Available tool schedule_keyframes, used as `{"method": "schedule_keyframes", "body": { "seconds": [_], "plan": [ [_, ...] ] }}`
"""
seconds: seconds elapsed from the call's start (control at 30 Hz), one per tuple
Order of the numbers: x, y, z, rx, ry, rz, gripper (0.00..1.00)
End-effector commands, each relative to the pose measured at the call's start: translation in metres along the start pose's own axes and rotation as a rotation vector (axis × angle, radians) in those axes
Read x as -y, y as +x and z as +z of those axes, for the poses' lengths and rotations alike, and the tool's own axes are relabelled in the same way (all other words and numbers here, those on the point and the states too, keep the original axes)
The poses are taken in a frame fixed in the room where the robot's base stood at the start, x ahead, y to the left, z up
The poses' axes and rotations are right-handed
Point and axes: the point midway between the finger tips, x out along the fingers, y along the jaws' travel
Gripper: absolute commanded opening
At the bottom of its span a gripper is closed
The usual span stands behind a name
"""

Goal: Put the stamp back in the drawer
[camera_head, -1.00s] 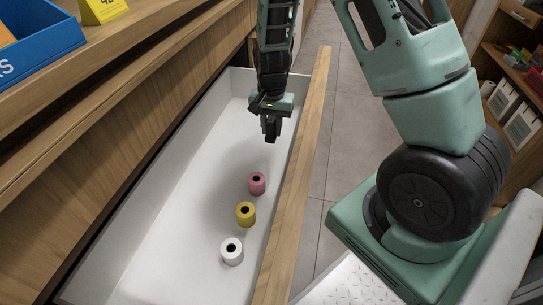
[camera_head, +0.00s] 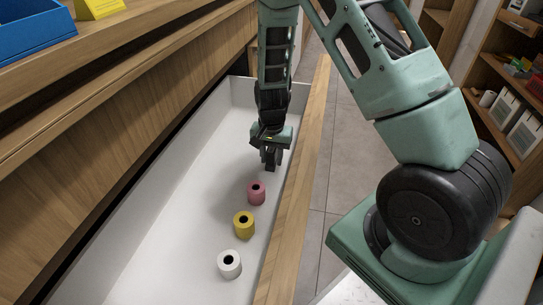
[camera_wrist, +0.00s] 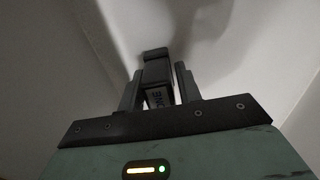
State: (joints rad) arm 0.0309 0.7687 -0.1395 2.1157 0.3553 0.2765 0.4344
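The open drawer (camera_head: 165,215) has a white inside and a wooden front, and fills the middle of the head view. My gripper (camera_head: 271,158) points down inside it, towards the far right, beyond the pink roll. Pale drawer surfaces and a shadow lie beyond the stamp. In the head view the stamp is hard to tell from the dark fingers, and I cannot tell whether it touches the drawer floor.
A pink roll (camera_head: 256,194), a yellow roll (camera_head: 244,226) and a white roll (camera_head: 230,264) stand in a row along the drawer's right side. The drawer's left part is clear. A blue box (camera_head: 35,28) and a yellow sign (camera_head: 98,8) sit on the counter above.

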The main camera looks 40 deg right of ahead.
Motion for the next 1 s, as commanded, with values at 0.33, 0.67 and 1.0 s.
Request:
{"method": "schedule_keyframes", "body": {
  "seconds": [0.33,0.67,1.0],
  "plan": [
    [0.0,-0.002,0.0,0.0,0.0,0.0,0.48],
    [0.001,-0.055,0.0,-0.003,-0.001,-0.002,0.48],
    [0.001,-0.114,0.0,-0.001,-0.001,-0.001,0.48]
  ]
}}
